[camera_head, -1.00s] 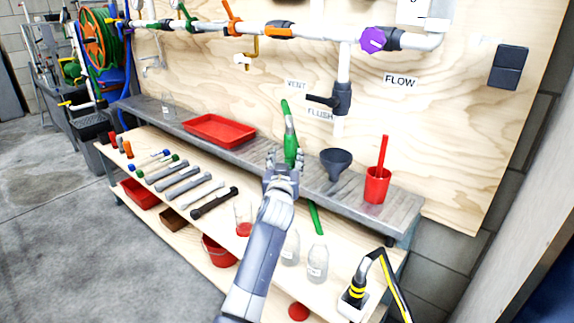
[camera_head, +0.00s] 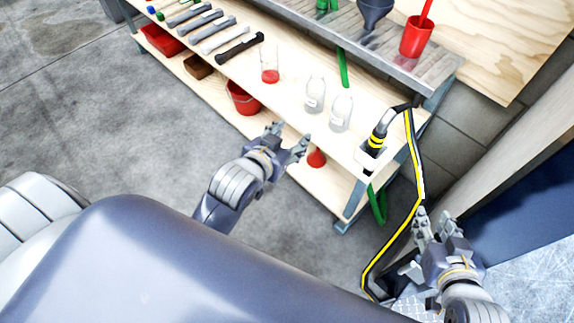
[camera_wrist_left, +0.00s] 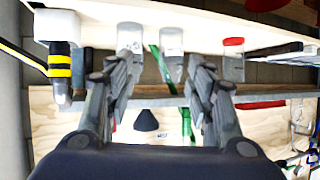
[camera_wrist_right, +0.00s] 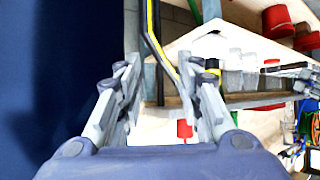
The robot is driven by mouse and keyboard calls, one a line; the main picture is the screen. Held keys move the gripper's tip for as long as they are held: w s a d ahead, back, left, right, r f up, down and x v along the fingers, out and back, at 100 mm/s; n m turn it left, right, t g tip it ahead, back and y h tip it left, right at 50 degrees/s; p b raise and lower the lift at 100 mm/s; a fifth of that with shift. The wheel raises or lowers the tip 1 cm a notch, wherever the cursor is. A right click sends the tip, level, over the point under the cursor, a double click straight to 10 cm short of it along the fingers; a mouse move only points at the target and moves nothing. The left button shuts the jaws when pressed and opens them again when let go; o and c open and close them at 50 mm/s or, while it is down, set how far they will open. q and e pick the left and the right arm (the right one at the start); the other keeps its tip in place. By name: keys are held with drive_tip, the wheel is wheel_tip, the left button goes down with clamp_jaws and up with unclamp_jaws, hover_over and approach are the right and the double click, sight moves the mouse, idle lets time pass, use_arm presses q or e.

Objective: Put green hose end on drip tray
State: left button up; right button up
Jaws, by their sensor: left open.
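The green hose (camera_head: 342,68) runs up past the bench's upper shelf. Green parts, seemingly its end (camera_head: 325,5), are cut off at the top edge of the head view; the green end also shows in the left wrist view (camera_wrist_left: 187,124). The drip tray is outside the head view; a red strip, likely the tray, shows in the left wrist view (camera_wrist_left: 262,104). My left gripper (camera_head: 287,140) is open and empty, in front of the bench and well away from the hose end. My right gripper (camera_head: 435,222) is open and empty at the lower right, beside the yellow-black cable.
A dark funnel (camera_head: 374,12) and red cup (camera_head: 416,38) are above. A yellow-striped cable (camera_head: 414,160) hangs at the bench's right end. The floor at left is free.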

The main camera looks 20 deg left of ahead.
use_arm(q)
drive_tip(key=s+d+m+g+h, duration=0.1)
drive_tip(key=s+d, duration=0.2)
drive_tip(key=s, duration=0.4)
drive_tip(key=shift+s+h, duration=0.3)
drive_tip(key=shift+s, duration=0.05)
use_arm(e)
drive_tip(key=shift+a+r, duration=0.1)
